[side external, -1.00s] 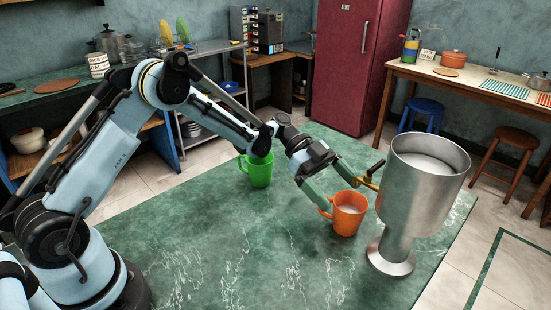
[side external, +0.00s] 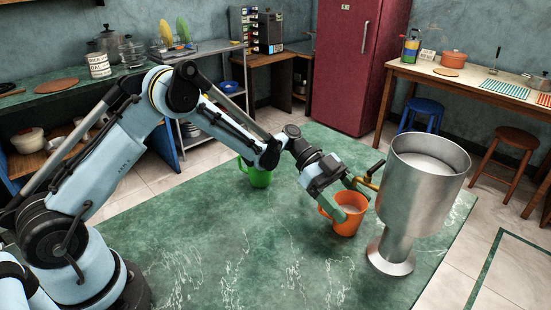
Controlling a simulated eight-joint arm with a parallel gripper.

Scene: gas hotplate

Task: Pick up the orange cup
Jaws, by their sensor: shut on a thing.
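The orange cup (side external: 350,228) stands upright on the green marbled tabletop in the side external view, just left of a large metal vessel. My gripper (side external: 350,205) reaches down to the cup from the upper left. Its green fingers are shut on the cup at the rim, and the near finger covers part of the cup's upper front. The exact contact of the far finger is hard to see.
A green cup (side external: 257,177) stands behind, partly hidden by my arm. The tabletop (side external: 230,245) in front and left is clear.

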